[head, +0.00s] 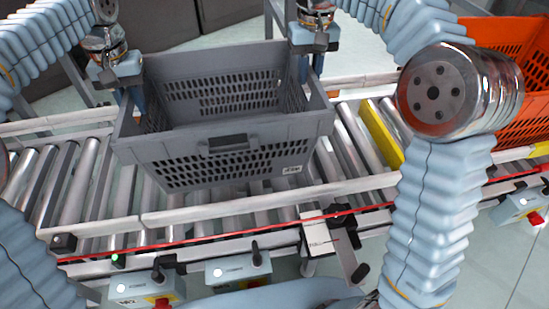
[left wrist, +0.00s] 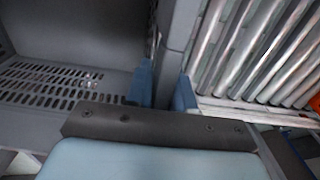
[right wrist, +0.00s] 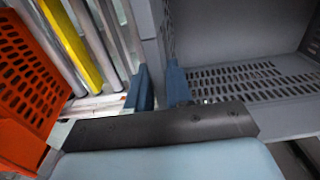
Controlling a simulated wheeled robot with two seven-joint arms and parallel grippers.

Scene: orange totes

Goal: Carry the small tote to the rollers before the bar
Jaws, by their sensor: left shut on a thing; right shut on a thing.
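The small tote (head: 240,152) is grey, with slotted walls, and it looks empty. It is over the roller conveyor in the middle of the head view, roughly level. I cannot tell whether its base touches the rollers. My left gripper (head: 130,90) is shut on its left wall, and that wall (left wrist: 172,50) shows between the fingers in the left wrist view. My right gripper (head: 312,65) is shut on its right wall, and that wall (right wrist: 155,45) shows between the fingers in the right wrist view. The yellow bar (head: 381,135) lies across the conveyor to the right of the tote.
Rollers (head: 75,180) are bare to the left of the tote, and some are bare between it and the bar. An orange tote (head: 515,85) stands beyond the bar at the right. A black clamp-like fitting (head: 345,222) sits on the near rail.

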